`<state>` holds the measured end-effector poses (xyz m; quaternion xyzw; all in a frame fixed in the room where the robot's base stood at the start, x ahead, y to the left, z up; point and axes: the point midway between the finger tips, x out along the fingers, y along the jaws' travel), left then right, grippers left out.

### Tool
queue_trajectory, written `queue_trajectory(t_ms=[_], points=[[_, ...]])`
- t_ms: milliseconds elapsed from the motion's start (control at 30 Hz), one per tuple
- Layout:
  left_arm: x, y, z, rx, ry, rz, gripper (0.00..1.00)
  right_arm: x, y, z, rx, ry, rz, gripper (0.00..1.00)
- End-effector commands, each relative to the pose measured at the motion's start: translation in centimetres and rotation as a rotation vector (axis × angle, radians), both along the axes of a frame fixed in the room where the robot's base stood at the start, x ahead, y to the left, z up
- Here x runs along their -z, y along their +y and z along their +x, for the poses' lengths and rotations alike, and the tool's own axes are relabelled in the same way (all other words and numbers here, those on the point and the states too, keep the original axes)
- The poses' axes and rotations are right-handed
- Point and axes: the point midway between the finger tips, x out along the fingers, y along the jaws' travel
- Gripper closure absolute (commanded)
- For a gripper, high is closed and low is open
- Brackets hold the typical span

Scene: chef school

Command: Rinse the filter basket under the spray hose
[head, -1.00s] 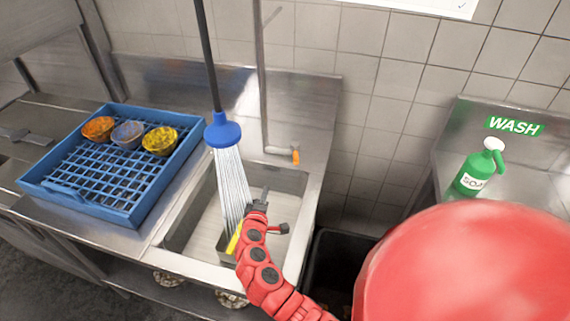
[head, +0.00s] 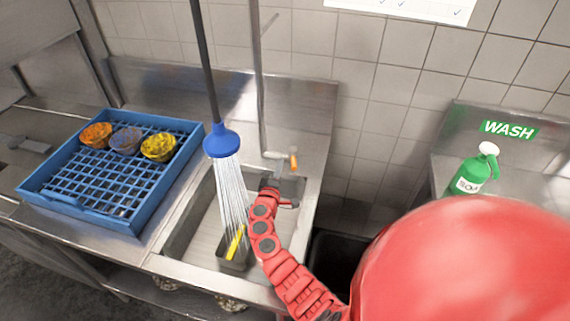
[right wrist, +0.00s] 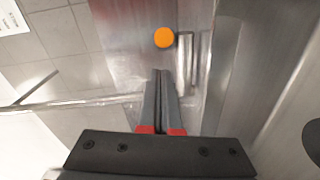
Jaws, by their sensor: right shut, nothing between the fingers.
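The filter basket (head: 231,262), a small dark box with a yellow handle (head: 236,243), sits in the sink basin near its front. The blue head of the spray hose (head: 221,141) hangs above, and its water streams down to the basket. My right gripper (head: 291,188) is away from the basket, at the back right of the sink, below the orange-tipped lever (head: 293,161). In the right wrist view its fingers (right wrist: 161,75) are shut and empty, with the orange tip (right wrist: 164,37) just beyond them, apart in the picture. My left gripper is not in view.
A blue rack (head: 118,222) with several coloured bowls stands left of the sink (head: 185,270). A green soap bottle (head: 467,180) stands by the WASH sign (head: 510,129) at right. A dark bin (head: 332,260) opens beside the sink.

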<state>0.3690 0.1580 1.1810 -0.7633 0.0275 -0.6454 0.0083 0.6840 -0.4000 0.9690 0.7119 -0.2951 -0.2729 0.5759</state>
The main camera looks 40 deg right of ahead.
Motion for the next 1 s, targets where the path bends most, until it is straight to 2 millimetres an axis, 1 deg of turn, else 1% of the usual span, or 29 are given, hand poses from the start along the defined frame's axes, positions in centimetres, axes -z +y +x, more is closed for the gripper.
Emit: queue_trajectory(t_ms=[33,200,633,767,933,1000], points=[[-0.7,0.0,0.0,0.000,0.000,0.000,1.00,-0.2,-0.5,-0.4,0.001,0.002,-0.003,1.00],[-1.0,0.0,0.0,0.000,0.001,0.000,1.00,0.2,-1.5,-0.9,-0.001,-0.001,-0.001,1.00],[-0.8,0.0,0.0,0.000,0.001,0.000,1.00,0.4,-1.8,-1.1,-0.012,-0.001,-0.001,1.00],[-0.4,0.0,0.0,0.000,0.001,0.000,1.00,0.7,-2.6,-1.9,-0.075,0.002,-0.002,1.00],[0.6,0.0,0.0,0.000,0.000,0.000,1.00,0.8,-3.4,-2.7,-0.207,0.002,-0.003,1.00],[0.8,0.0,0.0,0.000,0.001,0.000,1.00,0.6,-3.5,-2.8,-0.250,0.000,-0.003,1.00]])
